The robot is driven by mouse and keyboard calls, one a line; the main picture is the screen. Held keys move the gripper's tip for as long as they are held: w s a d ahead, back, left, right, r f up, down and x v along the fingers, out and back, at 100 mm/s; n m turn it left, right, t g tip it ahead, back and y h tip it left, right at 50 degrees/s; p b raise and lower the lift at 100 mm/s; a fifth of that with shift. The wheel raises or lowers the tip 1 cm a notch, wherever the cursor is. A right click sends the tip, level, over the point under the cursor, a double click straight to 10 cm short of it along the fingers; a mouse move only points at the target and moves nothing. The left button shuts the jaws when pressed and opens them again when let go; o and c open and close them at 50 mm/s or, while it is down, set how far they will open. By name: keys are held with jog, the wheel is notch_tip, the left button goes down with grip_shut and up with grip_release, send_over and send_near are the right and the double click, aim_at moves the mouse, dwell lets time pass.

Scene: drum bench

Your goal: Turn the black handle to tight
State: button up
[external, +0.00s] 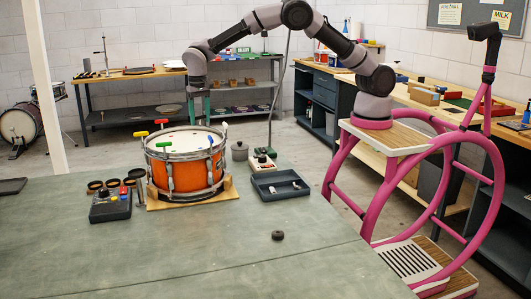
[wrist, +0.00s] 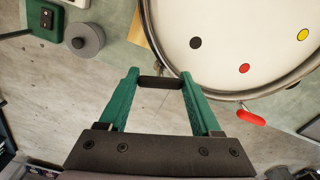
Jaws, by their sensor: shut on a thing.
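The orange drum (external: 190,176) stands on a wooden base on the bench, its white head (wrist: 228,22) bearing coloured dots. My gripper (external: 198,121) reaches down at the drum's far rim. In the wrist view its green fingers (wrist: 160,82) are shut on the black handle (wrist: 161,84), which spans the gap between the fingertips just outside the rim. The black dot (wrist: 195,43) is on the head nearby. In the external view the black handle cannot be made out behind the fingers. How tight it is cannot be told.
Other handles stand round the rim: yellow (external: 161,121), red (external: 141,134) and green (external: 163,144). A grey tray (external: 279,196) and a grey pot (external: 240,151) are right of the drum. A dark block with small parts (external: 110,208) is left. The front bench is mostly clear.

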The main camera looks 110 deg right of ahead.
jog(key=m, duration=0.5)
jog(key=shift+r+m, duration=0.15)
jog(key=shift+m, duration=0.15)
jog(key=m, duration=1)
jog(key=shift+m, duration=0.4)
jog(key=m, duration=0.4)
jog(key=shift+m, duration=0.3)
jog(key=o, duration=1.4)
